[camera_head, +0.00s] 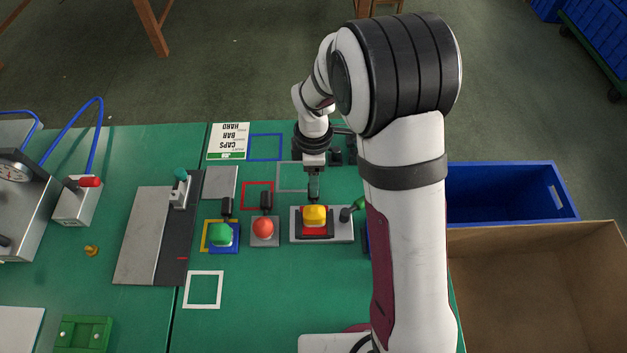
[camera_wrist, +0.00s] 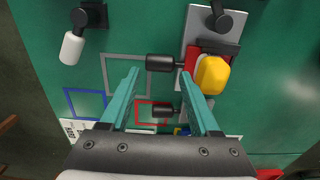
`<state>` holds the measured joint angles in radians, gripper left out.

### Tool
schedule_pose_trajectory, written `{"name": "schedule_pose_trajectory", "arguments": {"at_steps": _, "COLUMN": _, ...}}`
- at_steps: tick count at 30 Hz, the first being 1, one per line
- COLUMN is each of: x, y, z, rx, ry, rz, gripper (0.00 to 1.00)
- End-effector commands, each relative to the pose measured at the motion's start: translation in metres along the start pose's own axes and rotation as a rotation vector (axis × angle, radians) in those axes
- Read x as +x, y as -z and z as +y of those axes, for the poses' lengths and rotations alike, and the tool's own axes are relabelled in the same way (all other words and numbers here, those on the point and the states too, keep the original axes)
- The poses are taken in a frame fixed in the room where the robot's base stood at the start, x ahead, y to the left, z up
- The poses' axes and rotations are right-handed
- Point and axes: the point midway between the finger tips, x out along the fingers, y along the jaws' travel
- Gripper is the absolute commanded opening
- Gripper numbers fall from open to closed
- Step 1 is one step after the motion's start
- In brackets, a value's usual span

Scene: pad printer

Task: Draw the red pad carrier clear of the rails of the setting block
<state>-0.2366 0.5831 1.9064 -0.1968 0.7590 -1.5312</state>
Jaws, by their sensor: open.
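The red pad carrier (camera_head: 314,232) sits between dark rails on the grey setting block (camera_head: 297,225) and bears a yellow pad (camera_head: 315,215). In the wrist view the carrier (camera_wrist: 189,58) is partly covered by the yellow pad (camera_wrist: 212,75), and its black handle (camera_wrist: 161,62) sticks out to the left. In the head view my gripper (camera_head: 313,190) is over the block's far side, hiding the handle.
A green pad (camera_head: 222,234) on a blue carrier and a red pad (camera_head: 264,227) on a grey carrier stand left of the block. Red (camera_head: 257,184) and grey outlined squares lie empty beyond the block.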

Motion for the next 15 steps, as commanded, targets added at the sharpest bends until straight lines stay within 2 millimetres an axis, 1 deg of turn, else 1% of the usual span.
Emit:
{"name": "schedule_pose_trajectory", "arguments": {"at_steps": 1, "x": 0.011, "y": 0.000, "z": -0.001, "rx": -0.001, "ry": 0.004, "rz": -0.001, "gripper": 0.62}}
{"name": "schedule_pose_trajectory", "arguments": {"at_steps": 3, "x": 0.024, "y": 0.000, "z": -0.001, "rx": -0.001, "ry": 0.003, "rz": -0.001, "gripper": 0.62}}
{"name": "schedule_pose_trajectory", "arguments": {"at_steps": 6, "x": 0.036, "y": 0.000, "z": 0.000, "rx": 0.000, "ry": 0.001, "rz": 0.000, "gripper": 0.62}}
{"name": "schedule_pose_trajectory", "arguments": {"at_steps": 10, "x": 0.043, "y": 0.000, "z": 0.000, "rx": 0.000, "ry": -0.001, "rz": 0.000, "gripper": 0.62}}
{"name": "schedule_pose_trajectory", "arguments": {"at_steps": 15, "x": 0.043, "y": 0.000, "z": 0.000, "rx": 0.000, "ry": -0.001, "rz": 0.000, "gripper": 0.62}}
